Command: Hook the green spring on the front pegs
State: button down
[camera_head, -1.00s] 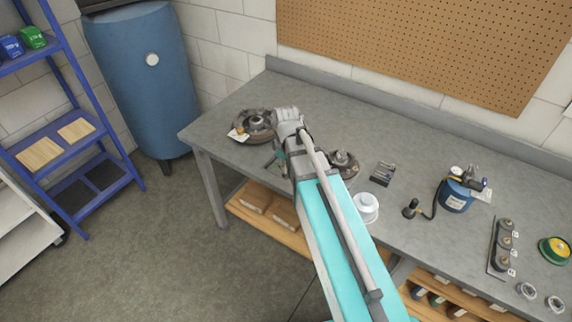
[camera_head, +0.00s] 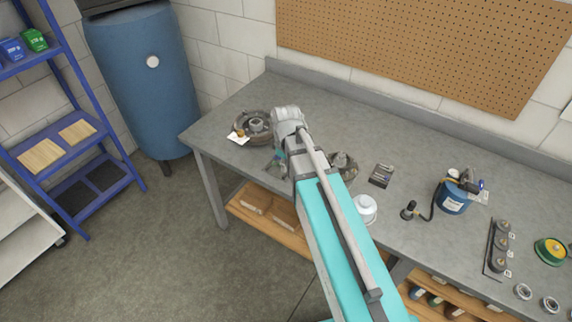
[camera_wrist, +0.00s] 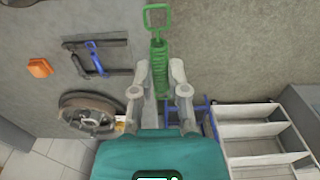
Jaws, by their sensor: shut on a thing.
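The green spring (camera_wrist: 160,62) shows in the wrist view, upright in the picture with a square loop at its far end. My gripper (camera_wrist: 160,78) is shut on its coiled part, and the loop end sticks out past the fingertips. In the head view my gripper (camera_head: 276,160) is above the front of the bench, between two round brake assemblies. The left brake assembly (camera_head: 251,127) carries a white tag. The right brake assembly (camera_head: 345,163) is partly hidden by my arm. The front pegs are too small or hidden to make out.
The grey workbench (camera_head: 226,115) stands against the wall, clear at its back. It also bears a white round container (camera_head: 365,208), a small dark tray (camera_head: 382,176), and a blue can (camera_head: 454,196). A blue tank (camera_head: 145,85) and blue shelving (camera_head: 70,150) stand at left.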

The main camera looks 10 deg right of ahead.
jog(key=shift+r+p, duration=0.55)
jog(key=shift+r, duration=0.15)
jog(key=shift+f+b, duration=0.65)
jog(key=shift+f, duration=0.05)
jog(key=shift+s, duration=0.1)
